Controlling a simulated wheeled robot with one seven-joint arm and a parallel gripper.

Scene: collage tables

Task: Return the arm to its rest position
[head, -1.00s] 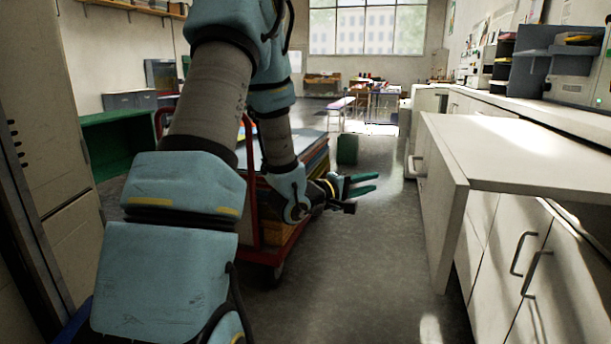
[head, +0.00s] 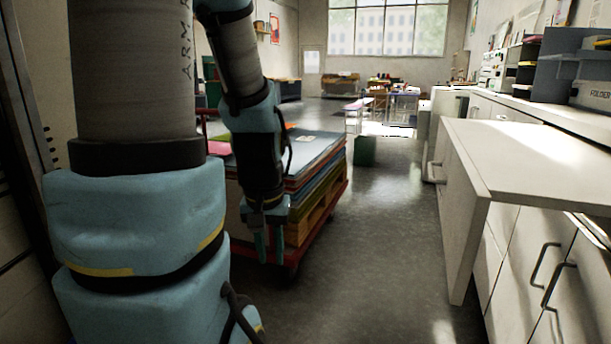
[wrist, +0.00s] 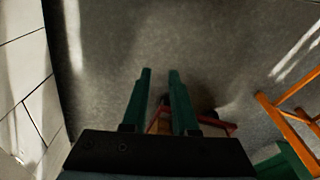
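My arm rises large at the left of the head view, with its forearm bent down over the floor. My gripper (head: 268,246) hangs at its end with the fingers pointing down, in front of the cart's near side. In the wrist view the two green fingers of my gripper (wrist: 160,78) stand apart with a clear gap. Nothing is held between them; grey floor shows beyond the tips.
A red cart (head: 325,218) with a wooden pallet and stacked coloured sheets (head: 315,150) stands close behind my gripper. White cabinets and a counter (head: 535,160) line the right side. A green box (head: 365,151) stands farther back. The floor (head: 390,235) between is clear.

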